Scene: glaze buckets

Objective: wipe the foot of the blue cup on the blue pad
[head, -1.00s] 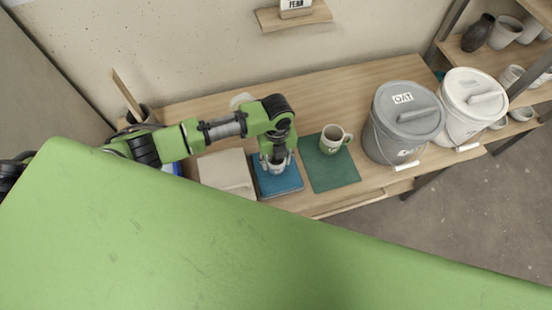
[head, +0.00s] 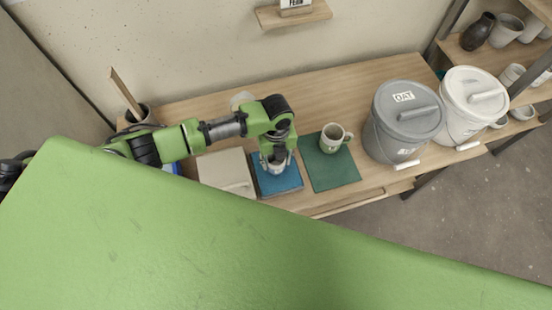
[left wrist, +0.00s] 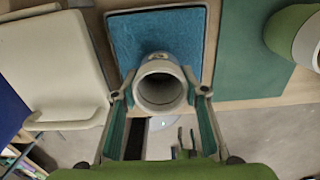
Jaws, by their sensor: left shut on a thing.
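My left gripper (head: 276,161) is shut on a pale cup (left wrist: 161,86), taken as the task's blue cup. In the left wrist view its fingers stand on either side of the cup and its round open mouth faces the camera.
A beige box-like thing (head: 222,170) is close on the left. A grey lidded bucket (head: 398,130) and a white one (head: 468,110) stand farther right.

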